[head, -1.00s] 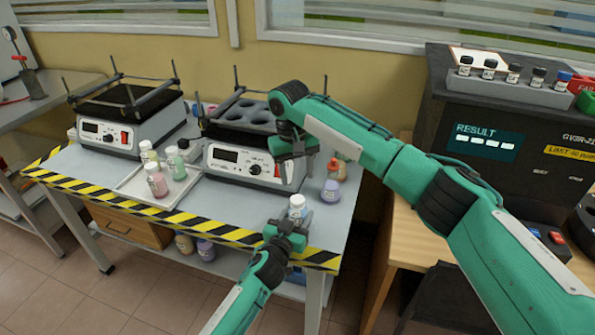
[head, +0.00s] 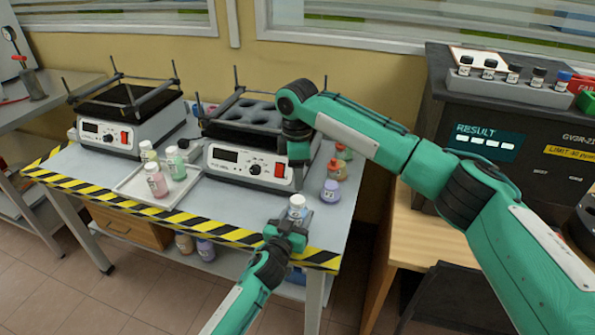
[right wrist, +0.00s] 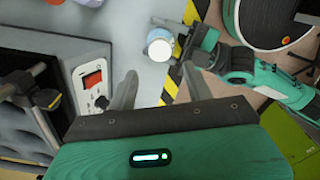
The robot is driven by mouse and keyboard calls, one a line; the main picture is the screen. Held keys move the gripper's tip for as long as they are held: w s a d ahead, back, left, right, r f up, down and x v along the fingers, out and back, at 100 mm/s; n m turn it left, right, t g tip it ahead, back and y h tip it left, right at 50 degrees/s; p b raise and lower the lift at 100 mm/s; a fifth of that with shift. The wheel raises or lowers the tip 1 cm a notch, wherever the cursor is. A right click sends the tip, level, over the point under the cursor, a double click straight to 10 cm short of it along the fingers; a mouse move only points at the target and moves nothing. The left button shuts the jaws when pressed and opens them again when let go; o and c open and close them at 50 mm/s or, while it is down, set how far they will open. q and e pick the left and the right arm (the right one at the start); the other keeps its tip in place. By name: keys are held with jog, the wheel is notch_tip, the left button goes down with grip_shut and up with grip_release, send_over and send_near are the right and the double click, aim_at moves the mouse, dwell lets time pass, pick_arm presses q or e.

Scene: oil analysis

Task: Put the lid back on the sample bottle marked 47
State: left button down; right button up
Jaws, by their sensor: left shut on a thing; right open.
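A small pale bottle (head: 297,206) with a white top stands upright in my left gripper (head: 286,232), above the table's front right corner. Its round white top shows from above in the right wrist view (right wrist: 159,44). I cannot read a 47 on it, nor tell whether that top is a lid. My right gripper (head: 298,180) points down beyond the held bottle, in front of the right-hand shaker. In the right wrist view its fingers (right wrist: 155,80) are apart with nothing between them. I cannot pick out a loose lid.
A purple bottle (head: 330,191) and other bottles stand right of the right-hand shaker (head: 240,166). A white tray (head: 133,188) holds pink, green and yellowish bottles. Another shaker (head: 105,136) stands back left. A striped edge (head: 180,220) borders the table. An analyser (head: 487,135) stands at right.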

aim_at(298, 199)
dwell(0.3)
jog(key=shift+f, duration=4)
jog(key=shift+c, duration=0.2)
jog(key=c, duration=0.9)
jog(key=m, duration=0.5)
jog(key=shift+c, duration=0.2)
jog(key=o, duration=1.2)
jog(key=shift+c, duration=0.2)
notch_tip(298, 199, up, 12)
